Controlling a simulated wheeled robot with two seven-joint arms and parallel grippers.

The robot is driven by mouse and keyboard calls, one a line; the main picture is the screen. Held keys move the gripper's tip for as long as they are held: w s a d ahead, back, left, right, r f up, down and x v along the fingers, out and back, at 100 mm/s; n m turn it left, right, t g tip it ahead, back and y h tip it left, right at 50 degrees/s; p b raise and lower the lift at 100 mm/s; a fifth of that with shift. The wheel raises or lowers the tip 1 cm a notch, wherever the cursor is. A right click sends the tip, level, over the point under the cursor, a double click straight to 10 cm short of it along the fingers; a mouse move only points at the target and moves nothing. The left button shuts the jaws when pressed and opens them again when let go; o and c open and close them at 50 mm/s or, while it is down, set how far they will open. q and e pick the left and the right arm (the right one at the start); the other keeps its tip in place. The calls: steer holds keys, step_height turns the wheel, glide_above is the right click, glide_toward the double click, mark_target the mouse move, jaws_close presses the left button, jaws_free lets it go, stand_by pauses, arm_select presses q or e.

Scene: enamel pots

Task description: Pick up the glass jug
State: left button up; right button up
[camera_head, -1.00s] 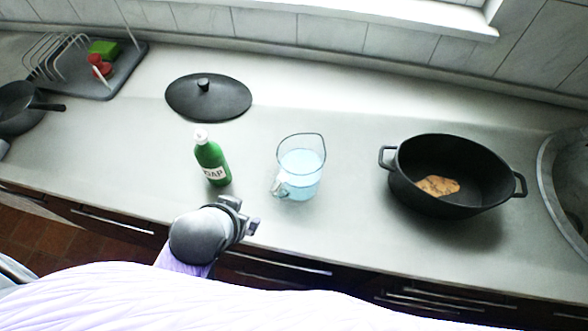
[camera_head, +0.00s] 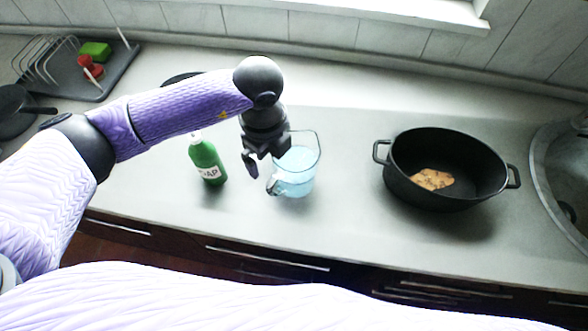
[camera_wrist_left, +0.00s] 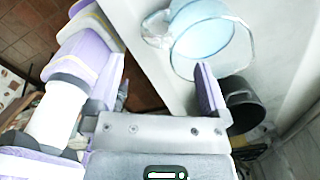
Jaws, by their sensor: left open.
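The glass jug (camera_head: 298,176) stands upright on the counter, holding pale blue liquid, with its handle toward the front left. My left gripper (camera_head: 264,163) is open and empty, pointing down just left of the jug and overlapping its left rim in the head view. I cannot tell whether they touch. In the left wrist view the jug (camera_wrist_left: 203,38) lies beyond the gripper (camera_wrist_left: 163,95), nearer the right finger, and not between the fingers. My right gripper is not in view.
A green soap bottle (camera_head: 207,160) stands close to the left of the jug. A black pot (camera_head: 446,190) with a brown piece of food (camera_head: 432,180) inside stands to the right. A black lid (camera_head: 180,79) is partly hidden behind my arm. A drying rack (camera_head: 100,82) is at the far left.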

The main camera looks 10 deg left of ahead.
mark_target(273, 178)
arm_select(q)
steer(key=f, duration=0.6)
steer(key=s+f+b, duration=0.1)
steer(key=f, duration=0.2)
steer(key=shift+d+f, duration=0.1)
steer(key=shift+d, duration=0.2)
jaws_close()
